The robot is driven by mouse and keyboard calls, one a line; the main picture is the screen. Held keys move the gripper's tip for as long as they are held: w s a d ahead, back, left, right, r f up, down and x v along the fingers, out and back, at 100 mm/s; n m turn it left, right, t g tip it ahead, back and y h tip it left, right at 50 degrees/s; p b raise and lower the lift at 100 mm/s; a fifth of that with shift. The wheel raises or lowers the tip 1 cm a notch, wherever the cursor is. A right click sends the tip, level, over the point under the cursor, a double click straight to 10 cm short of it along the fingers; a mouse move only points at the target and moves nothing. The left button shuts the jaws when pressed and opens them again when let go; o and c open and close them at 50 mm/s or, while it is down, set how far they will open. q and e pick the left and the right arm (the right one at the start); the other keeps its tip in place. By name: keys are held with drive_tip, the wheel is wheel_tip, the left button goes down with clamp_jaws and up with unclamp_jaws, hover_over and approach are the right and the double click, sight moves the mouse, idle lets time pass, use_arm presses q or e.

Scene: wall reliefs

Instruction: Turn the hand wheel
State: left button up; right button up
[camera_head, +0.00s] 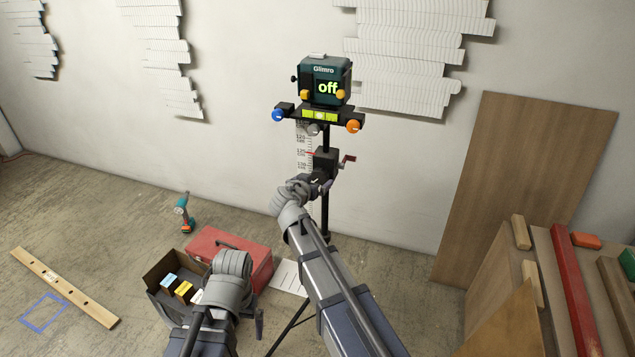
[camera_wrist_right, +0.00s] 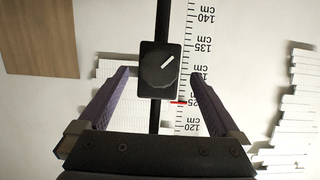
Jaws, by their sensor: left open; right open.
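A black carriage box (camera_head: 325,162) sits on a dark upright pole, with a small reddish crank (camera_head: 348,160) on its right side. In the right wrist view, a dark round wheel with a white mark (camera_wrist_right: 160,68) shows on the box, between and beyond my fingers. I take this for the hand wheel; in the head view my gripper largely hides that face. My right gripper (camera_head: 321,184) is open and empty, just below and in front of the box; it also shows in the wrist view (camera_wrist_right: 160,92). My left gripper (camera_head: 257,322) is open, low and away from the pole.
A centimetre scale (camera_head: 303,146) runs beside the pole. A red toolbox (camera_head: 230,252) and open box (camera_head: 158,280) stand below. Boards (camera_head: 530,170) lean at right.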

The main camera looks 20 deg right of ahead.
sight(319, 178)
drive_tip(key=b+x, duration=0.1)
drive_tip(key=x, duration=0.2)
drive_tip(key=shift+w+d+f, duration=0.1)
drive_tip(key=shift+w+f, duration=0.1)
drive_tip(key=shift+w, duration=0.1)
drive_tip(key=c, duration=1.3)
drive_tip(key=shift+n, duration=0.3)
drive_tip(key=shift+c, duration=0.3)
drive_tip(key=shift+n+g+h, duration=0.3)
drive_tip(key=shift+n+h, duration=0.2)
drive_tip(key=o, duration=1.4)
drive_tip(key=shift+c, duration=0.2)
